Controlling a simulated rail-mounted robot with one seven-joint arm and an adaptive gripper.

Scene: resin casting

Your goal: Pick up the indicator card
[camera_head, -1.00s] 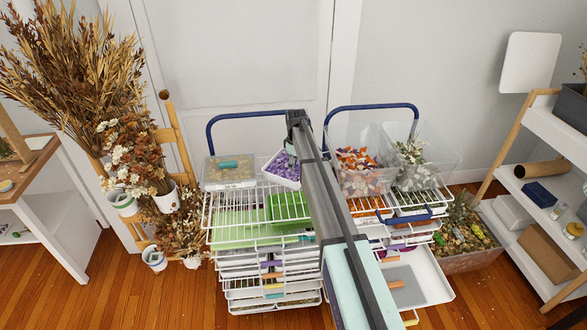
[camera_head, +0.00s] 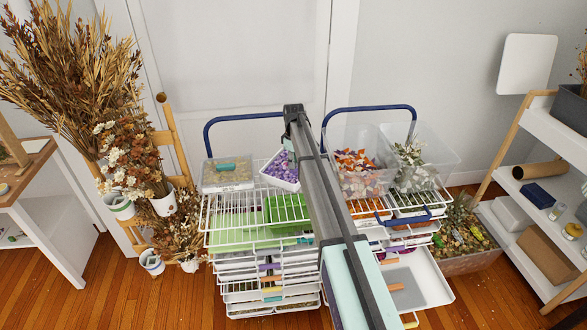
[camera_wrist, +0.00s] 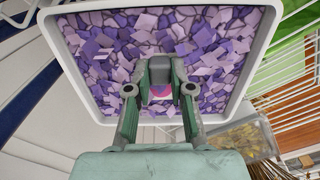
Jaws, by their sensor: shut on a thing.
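In the wrist view, my gripper (camera_wrist: 160,92) is over a white-rimmed tray (camera_wrist: 245,70) full of purple and lilac flakes. In the head view, the same tray (camera_head: 291,186) sits on top of the left wire rack, partly behind my arm. My fingers are hidden there.
The left wire rack (camera_head: 222,215) also holds a clear box (camera_head: 228,184) and a green bin (camera_head: 283,208). Clear bins of orange pieces (camera_head: 357,185) and pale leaves (camera_head: 412,185) stand to the right. Blue handles (camera_head: 243,117) rise behind. Dried plants (camera_head: 75,75) fill the left.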

